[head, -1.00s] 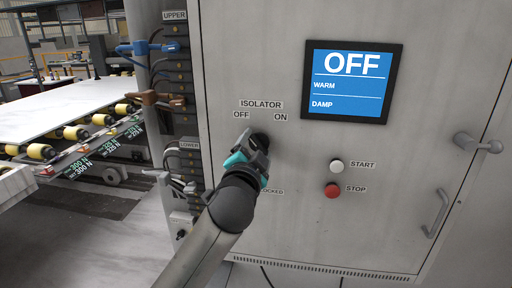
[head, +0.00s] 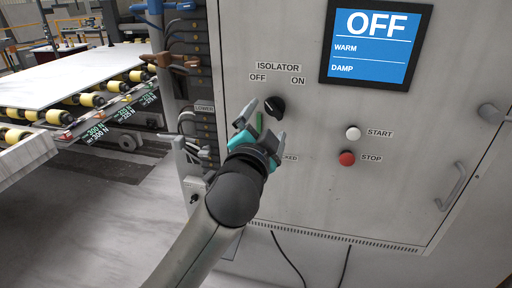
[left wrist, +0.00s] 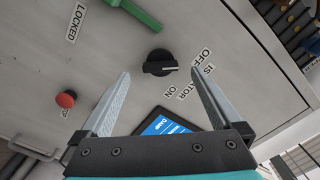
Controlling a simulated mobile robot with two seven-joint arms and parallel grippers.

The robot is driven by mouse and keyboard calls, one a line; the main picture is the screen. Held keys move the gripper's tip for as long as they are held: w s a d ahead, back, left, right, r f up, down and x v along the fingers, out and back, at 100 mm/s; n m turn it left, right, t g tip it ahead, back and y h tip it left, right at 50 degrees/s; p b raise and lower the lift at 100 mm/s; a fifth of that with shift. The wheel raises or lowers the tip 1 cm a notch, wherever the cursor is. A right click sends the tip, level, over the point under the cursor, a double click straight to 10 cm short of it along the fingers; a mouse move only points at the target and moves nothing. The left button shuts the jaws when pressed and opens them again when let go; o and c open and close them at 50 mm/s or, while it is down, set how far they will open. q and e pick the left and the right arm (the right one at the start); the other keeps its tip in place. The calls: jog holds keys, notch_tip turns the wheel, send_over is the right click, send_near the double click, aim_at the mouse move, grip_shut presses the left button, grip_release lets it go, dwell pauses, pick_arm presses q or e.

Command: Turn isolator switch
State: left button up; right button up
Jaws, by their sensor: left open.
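The isolator switch is a black rotary knob (head: 275,106) on the grey cabinet door, under the ISOLATOR, OFF and ON labels. In the left wrist view the knob (left wrist: 158,64) shows a pale mark that points nearer OFF than ON. My left gripper (head: 262,126) is open and empty, below and left of the knob in the head view. In the left wrist view its fingers (left wrist: 158,92) stand either side of the knob, apart from it. My right gripper is out of view.
The cabinet screen (head: 376,44) reads OFF, WARM, DAMP. A white START button (head: 353,132) and red STOP button (head: 346,158) sit right of the gripper. A door handle (head: 452,187) is farther right. A roller conveyor with a pale slab (head: 75,76) stands at left.

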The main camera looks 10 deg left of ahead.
pick_arm(q)
jog(key=s, duration=0.9)
jog(key=shift+b, duration=0.35)
notch_tip(320, 180, down, 37)
jog(key=w+g+b, duration=0.3)
jog(key=g+b, duration=0.3)
jog(key=g, duration=0.1)
jog(key=s+a+f+n+g+b, duration=0.15)
jog(key=s+f, duration=0.35)
jog(key=f, duration=0.7)
jog(key=s+a+f+n+g+b, duration=0.1)
jog(key=s+a+f+g, duration=0.1)
jog(key=s+f, duration=0.7)
jog(key=s+a+f+n+g+b, duration=0.25)
jog(key=s+f, duration=0.35)
jog(key=f, duration=0.5)
jog(key=s+a+f+n+g+b, duration=0.1)
jog(key=s+f, duration=0.4)
jog(key=s, duration=0.6)
jog(key=s+a+f+n+g+b, duration=0.1)
jog(key=s+f+g, duration=0.2)
jog(key=s+f, duration=0.3)
jog(key=s, duration=0.5)
jog(key=shift+s+a, duration=0.15)
jog(key=shift+a, duration=0.1)
